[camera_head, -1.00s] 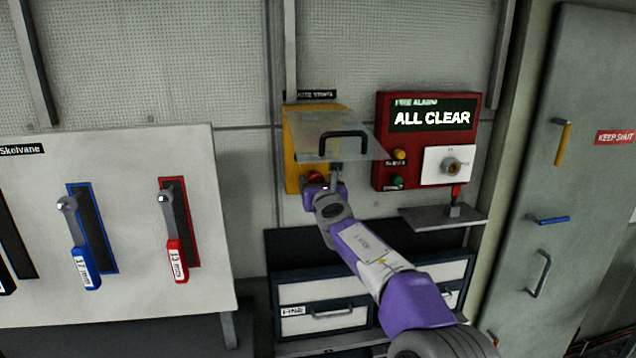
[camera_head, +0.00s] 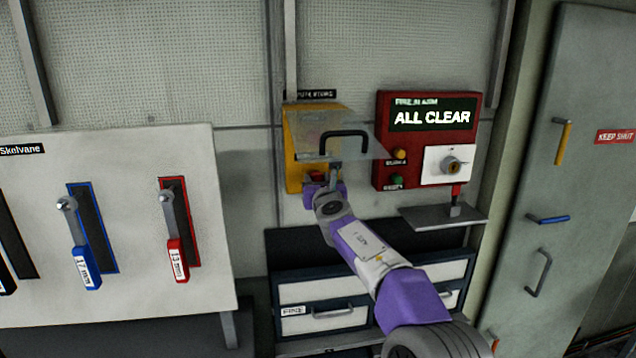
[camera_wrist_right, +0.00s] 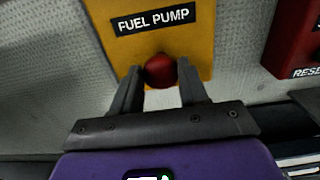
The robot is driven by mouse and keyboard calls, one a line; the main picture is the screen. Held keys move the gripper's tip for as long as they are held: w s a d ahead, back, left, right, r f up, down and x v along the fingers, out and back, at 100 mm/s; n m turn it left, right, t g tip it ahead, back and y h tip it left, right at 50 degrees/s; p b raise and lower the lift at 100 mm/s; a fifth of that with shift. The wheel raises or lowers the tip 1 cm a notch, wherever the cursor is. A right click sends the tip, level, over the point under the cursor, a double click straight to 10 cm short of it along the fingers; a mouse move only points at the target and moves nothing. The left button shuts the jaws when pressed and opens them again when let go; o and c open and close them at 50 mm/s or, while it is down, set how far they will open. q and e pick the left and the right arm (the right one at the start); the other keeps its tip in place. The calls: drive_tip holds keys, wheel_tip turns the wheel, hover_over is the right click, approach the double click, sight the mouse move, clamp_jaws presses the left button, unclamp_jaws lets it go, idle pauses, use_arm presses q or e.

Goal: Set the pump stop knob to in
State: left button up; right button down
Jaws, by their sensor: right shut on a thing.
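The pump stop knob is a round red knob (camera_wrist_right: 160,70) on the yellow plate marked FUEL PUMP (camera_wrist_right: 200,32) in the right wrist view. In the head view, a little of its red (camera_head: 316,176) shows below the clear cover on the yellow box (camera_head: 292,165). My right gripper (camera_wrist_right: 158,80) is shut on the knob, with one finger on each side. In the head view, my purple right gripper (camera_head: 322,180) is at the lower part of the box and partly hides the knob. The knob's stem is hidden. My left gripper is not in view.
A clear cover (camera_head: 325,120) with a black handle (camera_head: 344,134) stands out over the knob, close above my right gripper. A red fire alarm panel (camera_head: 384,120) is to the right, above a small grey shelf (camera_head: 420,217). Drawers (camera_head: 310,292) are below.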

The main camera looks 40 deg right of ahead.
drive_tip(key=shift+w+d+r, duration=0.1)
drive_tip(key=shift+w+d, duration=0.15)
drive_tip(key=shift+w, duration=0.3)
drive_tip(key=c, duration=0.6)
unclamp_jaws()
drive_tip(key=shift+s, duration=0.15)
drive_tip(key=v, duration=0.7)
drive_tip(key=shift+s+a+b, duration=0.1)
drive_tip(key=shift+s+b, duration=0.05)
drive_tip(key=shift+b, duration=0.25)
